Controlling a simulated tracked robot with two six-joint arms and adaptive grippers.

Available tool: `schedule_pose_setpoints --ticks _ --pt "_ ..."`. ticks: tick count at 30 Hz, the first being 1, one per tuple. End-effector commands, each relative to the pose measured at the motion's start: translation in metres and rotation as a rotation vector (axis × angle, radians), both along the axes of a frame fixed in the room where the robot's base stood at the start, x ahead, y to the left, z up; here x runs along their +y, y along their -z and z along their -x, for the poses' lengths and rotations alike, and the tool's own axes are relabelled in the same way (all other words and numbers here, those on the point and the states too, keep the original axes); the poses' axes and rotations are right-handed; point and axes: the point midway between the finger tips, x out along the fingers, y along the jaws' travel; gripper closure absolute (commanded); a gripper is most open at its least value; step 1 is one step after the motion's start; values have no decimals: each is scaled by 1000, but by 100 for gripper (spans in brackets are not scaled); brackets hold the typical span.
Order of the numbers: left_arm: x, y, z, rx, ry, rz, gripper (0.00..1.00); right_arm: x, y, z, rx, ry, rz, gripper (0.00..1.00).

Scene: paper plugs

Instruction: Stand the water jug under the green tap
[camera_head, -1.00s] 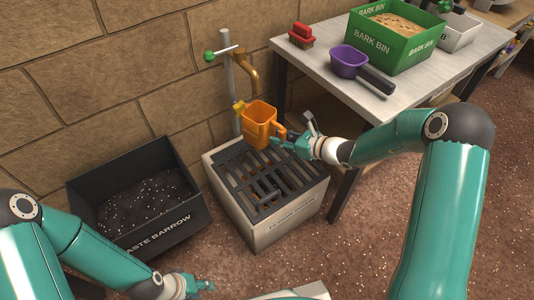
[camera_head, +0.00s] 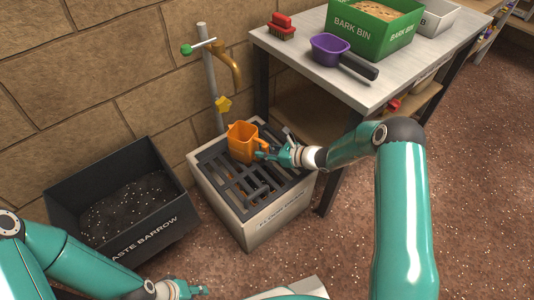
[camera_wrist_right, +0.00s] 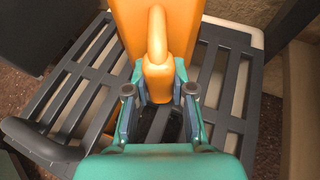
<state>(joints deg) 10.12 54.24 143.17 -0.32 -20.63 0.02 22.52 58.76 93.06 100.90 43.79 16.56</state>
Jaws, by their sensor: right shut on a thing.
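The orange water jug (camera_head: 243,142) is upright over the dark slatted grate (camera_head: 238,192) of a pale drain box, below the brass spout (camera_head: 237,72) of the tap with the green handle (camera_head: 186,50). I cannot tell whether its base touches the slats. My right gripper (camera_head: 268,155) is shut on the jug's handle, on the jug's right side. In the right wrist view the handle (camera_wrist_right: 157,55) sits between the fingers (camera_wrist_right: 158,98), with the jug's body beyond. My left gripper (camera_head: 194,290) is low at the bottom edge, away from the jug; its jaw opening is unclear.
A yellow knob (camera_head: 222,104) is on the grey standpipe (camera_head: 209,75) by the wall. A dark waste barrow (camera_head: 165,222) stands left of the drain box. A table (camera_head: 310,70) at right holds a red brush (camera_head: 281,27), a purple scoop (camera_head: 330,47) and a green bark bin (camera_head: 372,30).

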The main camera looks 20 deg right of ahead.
Motion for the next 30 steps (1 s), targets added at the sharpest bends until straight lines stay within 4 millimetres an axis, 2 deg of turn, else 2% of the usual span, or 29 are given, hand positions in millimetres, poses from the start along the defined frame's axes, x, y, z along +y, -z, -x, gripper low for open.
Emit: schedule_pose_setpoints --ticks 11,12,16,27,30 --pt "0 4 0 0 0 0 60 -1 5 0 -2 1 1 100" --pt "0 3 0 0 0 0 60 -1 4 0 -2 1 1 72" --pt "0 3 0 0 0 0 60 -1 4 0 -2 1 1 52" --pt "0 -1 0 0 0 0 60 -1 0 0 -2 2 1 52" --pt "0 -4 0 0 0 0 60 -8 -4 5 -1 5 1 52"
